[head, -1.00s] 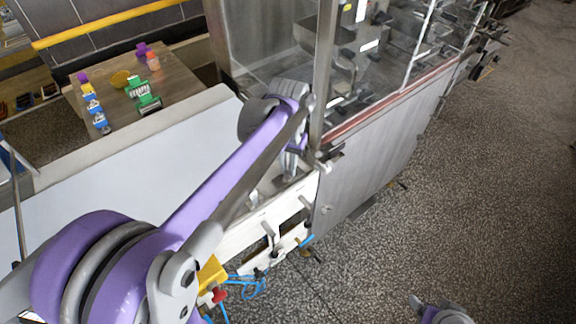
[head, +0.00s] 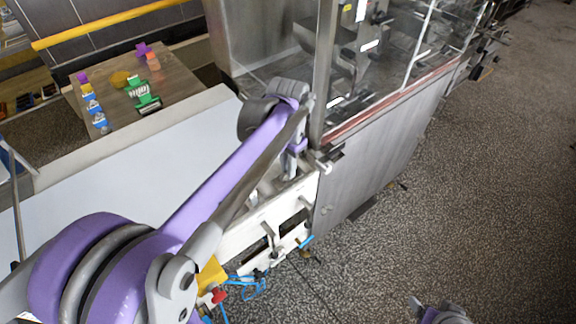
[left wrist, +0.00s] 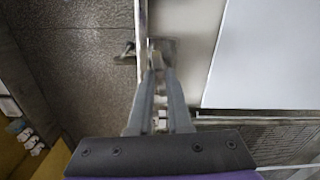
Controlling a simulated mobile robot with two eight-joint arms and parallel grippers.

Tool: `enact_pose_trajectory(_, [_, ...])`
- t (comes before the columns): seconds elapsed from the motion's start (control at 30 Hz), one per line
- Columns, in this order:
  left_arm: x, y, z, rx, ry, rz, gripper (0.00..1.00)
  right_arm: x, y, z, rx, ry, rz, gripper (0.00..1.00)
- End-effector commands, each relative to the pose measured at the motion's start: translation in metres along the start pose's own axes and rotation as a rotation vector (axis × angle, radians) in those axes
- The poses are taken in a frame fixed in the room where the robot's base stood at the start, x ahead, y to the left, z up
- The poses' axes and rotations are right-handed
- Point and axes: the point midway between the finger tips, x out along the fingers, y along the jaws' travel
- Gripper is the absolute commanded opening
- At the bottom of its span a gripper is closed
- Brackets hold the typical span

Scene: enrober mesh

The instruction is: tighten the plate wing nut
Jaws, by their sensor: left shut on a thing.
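My left gripper (head: 290,172) reaches down beside the corner post of the machine, at the end of the white conveyor side frame. In the left wrist view its two fingers (left wrist: 158,64) come together at the tips, over a small grey metal plate (left wrist: 167,46) on the frame's edge. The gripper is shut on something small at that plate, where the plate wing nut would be. The nut itself is hidden by the fingertips, so its turn and seating cannot be seen. Part of my right arm's end (head: 440,313) shows at the bottom edge of the head view; its jaws are unclear.
The steel enclosure (head: 365,182) with clear panels stands right of the left gripper. A wide white belt (head: 130,175) lies to the left. A wooden table (head: 180,85) with small coloured items stands behind it. Blue hoses (head: 245,285) hang below the frame. The speckled floor at right is clear.

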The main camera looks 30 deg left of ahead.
Motion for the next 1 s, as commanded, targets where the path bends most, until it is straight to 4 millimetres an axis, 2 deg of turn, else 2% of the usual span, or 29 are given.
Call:
enact_pose_trajectory(0.6, [0.0002,0.0002,0.0001,0.129,0.0,0.0,0.0,0.0009,0.0,0.001,0.0,-0.001,0.0,0.77])
enact_pose_trajectory(1.0, [0.0001,0.0002,0.0,0.149,0.0,0.0,0.0,0.001,0.0,0.0011,0.0,-0.001,0.0,0.77])
